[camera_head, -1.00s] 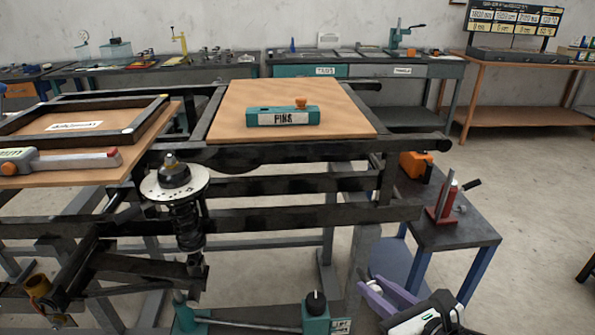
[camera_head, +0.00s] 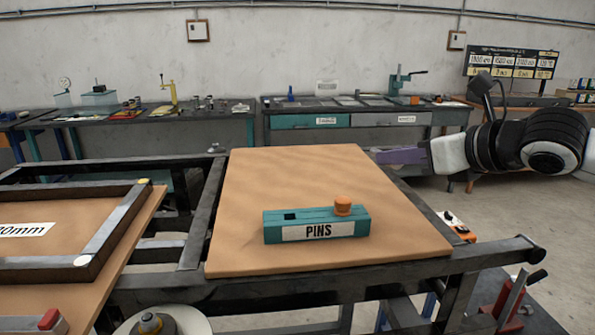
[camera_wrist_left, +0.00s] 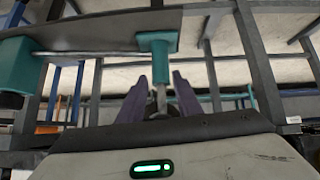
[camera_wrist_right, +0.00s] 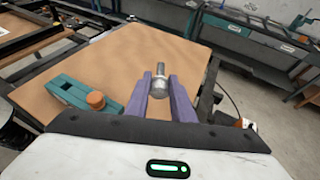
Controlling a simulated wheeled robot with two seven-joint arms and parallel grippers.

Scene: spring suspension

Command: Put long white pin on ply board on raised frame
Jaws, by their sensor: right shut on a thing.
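The ply board (camera_head: 290,185) lies on the raised dark frame (camera_head: 390,275). The teal PINS block (camera_head: 285,228) with an orange knob sits on the board; it also shows in the right wrist view (camera_wrist_right: 70,92). My right gripper (camera_head: 378,154) reaches in from the right at the board's far right edge. In the right wrist view its purple fingers are shut on a grey-white pin (camera_wrist_right: 160,80) with a narrower upper end. The head view hardly shows this pin. My left gripper (camera_wrist_left: 160,82) shows only in the left wrist view, fingers apart, with a teal block and grey rod ahead.
A second board with a dark rectangular frame (camera_head: 118,235) lies at the left. Benches with tools line the back wall. The board's far half is clear.

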